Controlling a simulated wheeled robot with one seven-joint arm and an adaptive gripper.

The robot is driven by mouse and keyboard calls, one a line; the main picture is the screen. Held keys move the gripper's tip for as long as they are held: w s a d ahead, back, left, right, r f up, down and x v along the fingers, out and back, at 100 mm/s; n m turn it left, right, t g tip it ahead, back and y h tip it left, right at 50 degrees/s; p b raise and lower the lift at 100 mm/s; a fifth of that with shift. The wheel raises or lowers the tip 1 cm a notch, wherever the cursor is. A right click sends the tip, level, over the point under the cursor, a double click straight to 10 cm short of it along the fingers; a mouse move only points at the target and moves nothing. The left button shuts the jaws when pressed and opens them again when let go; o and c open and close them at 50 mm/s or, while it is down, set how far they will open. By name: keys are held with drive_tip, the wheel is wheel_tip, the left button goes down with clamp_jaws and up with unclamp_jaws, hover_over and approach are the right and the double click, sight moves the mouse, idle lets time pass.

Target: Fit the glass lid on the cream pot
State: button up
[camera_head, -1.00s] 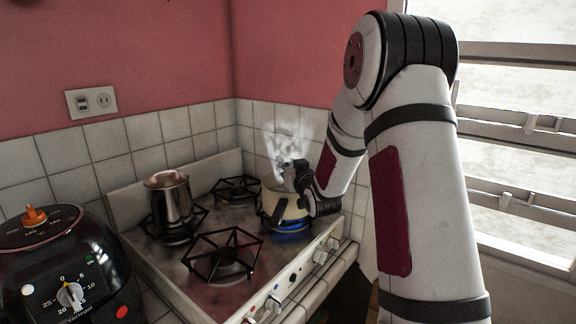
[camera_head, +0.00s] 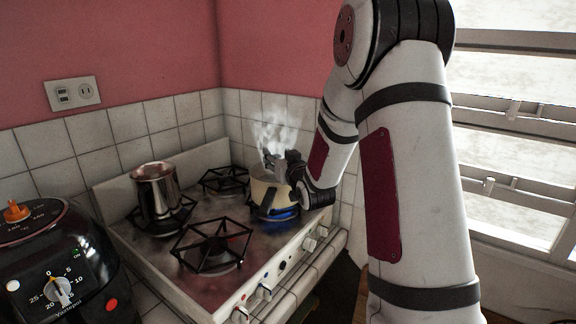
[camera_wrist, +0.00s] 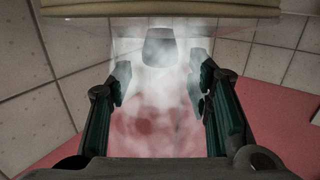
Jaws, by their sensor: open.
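The cream pot (camera_head: 262,190) stands on the back right burner, over a blue flame, with a dark handle on its near side. Steam rises from it. My gripper (camera_head: 275,162) is at the pot's top edge, coming from the right. In the wrist view my gripper (camera_wrist: 158,80) is open, its fingers apart with nothing clamped. A cream, banded edge of the pot (camera_wrist: 160,9) crosses the top of that view. A dark grey rounded piece, perhaps the lid's knob, shows between and beyond the fingertips. I cannot clearly make out the glass lid through the steam.
A steel pot (camera_head: 157,192) stands on the back left burner. The front burner (camera_head: 212,247) and another back burner (camera_head: 224,181) are bare. A black air fryer (camera_head: 62,262) is at the left. Tiled walls close off the corner behind the stove.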

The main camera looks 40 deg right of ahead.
drive_tip(key=s+a+r+n+g+y, duration=0.1)
drive_tip(key=s+a+g, duration=0.3)
drive_tip(key=s+a, duration=0.4)
drive_tip(key=s+a+r+n+g+y, duration=0.1)
drive_tip(key=s+a+g, duration=0.2)
drive_tip(key=s+a, duration=0.5)
drive_tip(key=s+a+r+g+y, duration=0.1)
drive_tip(key=s+a+g, duration=0.3)
drive_tip(key=s, duration=1.7)
drive_tip(key=a+y, duration=0.1)
drive_tip(key=a, duration=0.2)
drive_tip(key=shift+s+a+r+n+g, duration=0.25)
drive_tip(key=shift+s+a+n+g, duration=0.05)
drive_tip(key=shift+a+n, duration=0.1)
